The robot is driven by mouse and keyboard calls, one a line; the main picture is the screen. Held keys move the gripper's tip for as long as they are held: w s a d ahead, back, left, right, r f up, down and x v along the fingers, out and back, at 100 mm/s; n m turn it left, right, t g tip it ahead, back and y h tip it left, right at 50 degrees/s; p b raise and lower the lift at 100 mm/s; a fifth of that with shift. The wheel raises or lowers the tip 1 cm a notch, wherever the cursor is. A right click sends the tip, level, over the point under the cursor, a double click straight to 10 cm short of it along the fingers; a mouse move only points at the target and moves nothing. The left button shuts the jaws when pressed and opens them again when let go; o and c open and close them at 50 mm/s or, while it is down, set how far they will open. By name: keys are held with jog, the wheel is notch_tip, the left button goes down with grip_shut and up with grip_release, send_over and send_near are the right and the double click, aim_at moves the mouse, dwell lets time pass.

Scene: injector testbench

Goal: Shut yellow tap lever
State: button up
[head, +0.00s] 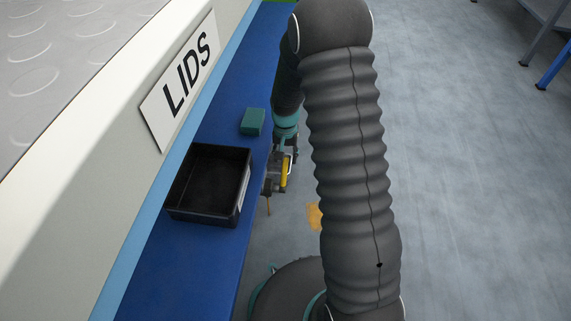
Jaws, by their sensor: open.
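The yellow tap lever (285,171) shows as a small upright yellow bar just off the front edge of the blue bench. A grey metal fitting (270,185) sits beside it at the bench edge, with a thin orange-brown piece hanging below. My gripper (283,158) is at the end of my arm, just below the teal wrist ring, right at the lever. Its jaws are open, but they are small and partly hidden here. I cannot tell whether they touch the lever or stand around it.
A black open bin (207,217) stands on the blue bench (178,270), left of the lever. A teal block (253,121) lies behind it. A "LIDS" sign (182,82) is on the pale panel at left.

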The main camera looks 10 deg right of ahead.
aim_at(286, 160)
jog(key=shift+f, duration=1.85)
grip_shut()
